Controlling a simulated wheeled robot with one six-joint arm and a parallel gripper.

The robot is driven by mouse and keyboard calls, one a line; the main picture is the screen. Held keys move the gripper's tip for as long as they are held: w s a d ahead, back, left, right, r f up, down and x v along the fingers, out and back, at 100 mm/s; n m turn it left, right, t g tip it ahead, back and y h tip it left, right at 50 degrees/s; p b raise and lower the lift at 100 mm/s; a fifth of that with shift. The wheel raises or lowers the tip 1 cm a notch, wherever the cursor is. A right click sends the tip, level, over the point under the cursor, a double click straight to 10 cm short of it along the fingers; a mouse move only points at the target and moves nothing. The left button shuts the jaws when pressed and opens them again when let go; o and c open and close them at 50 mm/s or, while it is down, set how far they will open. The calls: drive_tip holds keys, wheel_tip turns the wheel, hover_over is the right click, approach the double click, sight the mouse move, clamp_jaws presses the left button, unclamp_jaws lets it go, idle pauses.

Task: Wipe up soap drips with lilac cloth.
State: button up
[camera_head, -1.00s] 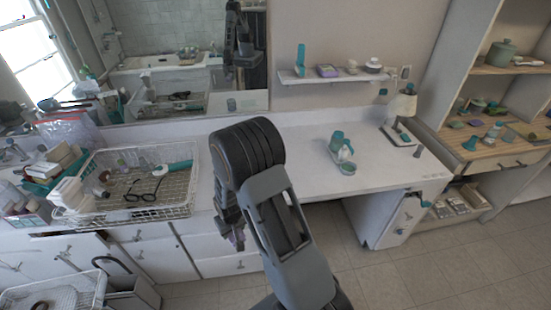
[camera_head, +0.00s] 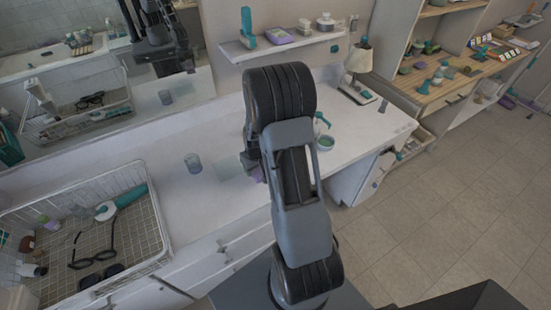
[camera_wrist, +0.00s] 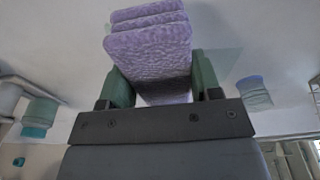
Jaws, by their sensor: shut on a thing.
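My gripper (camera_wrist: 160,82) is shut on the lilac cloth (camera_wrist: 150,52), a folded, thick pad that sticks out beyond the green fingers in the wrist view. In the head view my arm hides most of the gripper; a bit of the lilac cloth (camera_head: 258,174) shows low over the white counter (camera_head: 215,200). A faint greenish patch (camera_head: 228,167) lies on the counter left of the gripper; I cannot tell whether it is soap drips. A teal pump bottle (camera_head: 321,120) stands right of my arm. Whether the cloth touches the counter is unclear.
A clear tumbler (camera_head: 193,163) stands left of the patch. A wire basket (camera_head: 158,232) with glasses and bottles fills the left end. A green dish (camera_head: 326,143) and a lamp (camera_head: 359,60) are to the right. The mirror (camera_head: 185,95) backs the counter.

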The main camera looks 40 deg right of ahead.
drive_tip(key=s+d+r, duration=0.1)
drive_tip(key=s+d, duration=0.1)
drive_tip(key=d, duration=0.5)
drive_tip(key=shift+r, duration=0.25)
drive_tip(key=shift+s+f+b, duration=0.15)
drive_tip(key=shift+b, duration=0.4)
wheel_tip(320, 180, down, 5)
drive_tip(key=b, duration=0.4)
drive_tip(key=shift+b, duration=0.55)
drive_tip(key=shift+d, duration=0.1)
drive_tip(key=shift+s+d+b, duration=0.15)
drive_tip(key=shift+d+b, duration=0.15)
drive_tip(key=shift+d, duration=1.1)
drive_tip(key=shift+f+b, duration=0.85)
drive_tip(key=shift+f, duration=0.05)
idle(0.9)
drive_tip(key=shift+a, duration=0.1)
